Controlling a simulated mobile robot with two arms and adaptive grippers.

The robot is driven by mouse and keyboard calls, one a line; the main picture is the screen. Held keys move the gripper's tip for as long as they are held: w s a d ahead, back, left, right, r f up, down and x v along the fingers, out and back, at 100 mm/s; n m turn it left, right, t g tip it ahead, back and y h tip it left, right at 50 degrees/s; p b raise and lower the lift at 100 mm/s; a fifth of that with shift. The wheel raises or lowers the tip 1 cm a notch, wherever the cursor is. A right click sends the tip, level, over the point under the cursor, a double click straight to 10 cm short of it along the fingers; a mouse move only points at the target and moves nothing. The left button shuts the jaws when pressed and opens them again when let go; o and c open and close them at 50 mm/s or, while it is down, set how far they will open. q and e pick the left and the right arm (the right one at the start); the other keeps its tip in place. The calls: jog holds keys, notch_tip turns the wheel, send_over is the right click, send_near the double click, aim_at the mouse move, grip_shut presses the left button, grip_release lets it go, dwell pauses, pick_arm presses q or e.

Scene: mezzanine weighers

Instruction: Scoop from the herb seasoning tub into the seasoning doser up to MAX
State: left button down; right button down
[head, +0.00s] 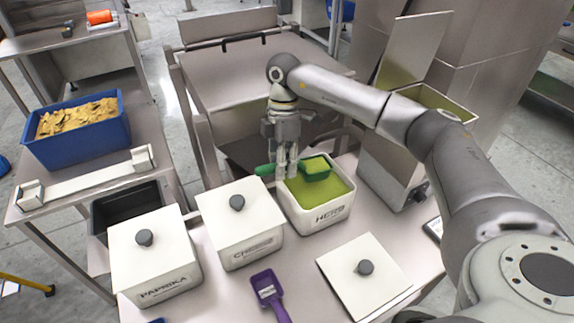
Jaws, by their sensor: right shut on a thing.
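The herb seasoning tub (322,222) is a white open box marked HERB, filled with green seasoning, in the middle of the bench. My right gripper (286,174) points down at its back left and is shut on the handle of a green scoop (265,170). The scoop's bowl is over the tub and holds light green seasoning; I cannot tell whether it touches the surface below. The seasoning doser (390,172) is a steel hopper to the right, with its lid (412,48) raised and green seasoning inside. My arm partly hides it, and no MAX mark is readable. My left gripper is out of view.
Closed white tubs marked PAPRIKA (165,285) and, less clearly, cheese (240,245) stand left of the herb tub. A loose white lid (340,265) and a purple scoop (268,290) lie in front. A blue crate of chips (85,145) stands at the left.

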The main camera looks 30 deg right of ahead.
jog(key=shift+w+a+r+h+p, duration=0.1)
jog(key=shift+a+r+h+p, duration=0.15)
jog(key=shift+a+r+p, duration=0.35)
jog(key=shift+a+r+h+p, duration=0.25)
jog(key=shift+a+r+p, duration=0.05)
jog(key=shift+r, duration=0.55)
jog(key=shift+a+r, duration=0.1)
jog(key=shift+r, duration=0.05)
